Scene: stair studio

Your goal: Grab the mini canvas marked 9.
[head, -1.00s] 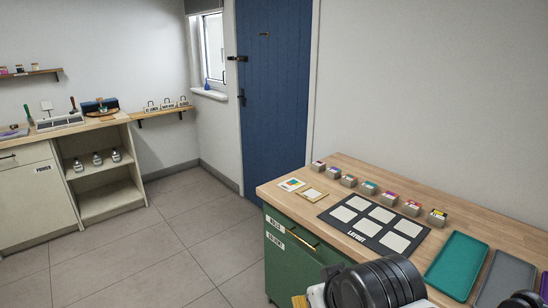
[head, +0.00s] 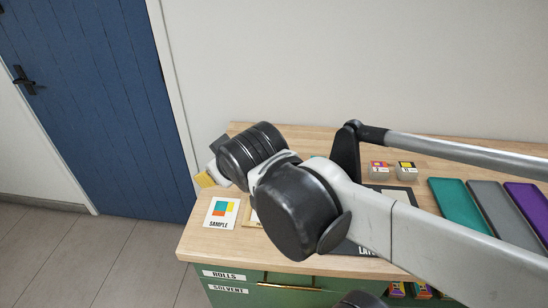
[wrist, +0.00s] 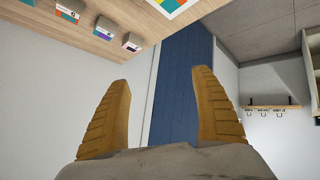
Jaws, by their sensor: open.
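Small mini canvases stand in grey holders along the back of the wooden counter. Two show in the head view, a pink-and-yellow one (head: 380,168) and a yellow-and-black one (head: 407,171); the others are hidden behind my arm. In the head view my gripper (head: 204,180) is over the counter's left end, apart from the canvases.
A sample card (head: 221,212) lies at the counter's front left. The dark layout mat (head: 345,248) is mostly covered by my arm. Teal (head: 458,204), grey (head: 497,207) and purple (head: 530,204) trays lie at the right. The blue door (head: 95,100) stands left of the counter.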

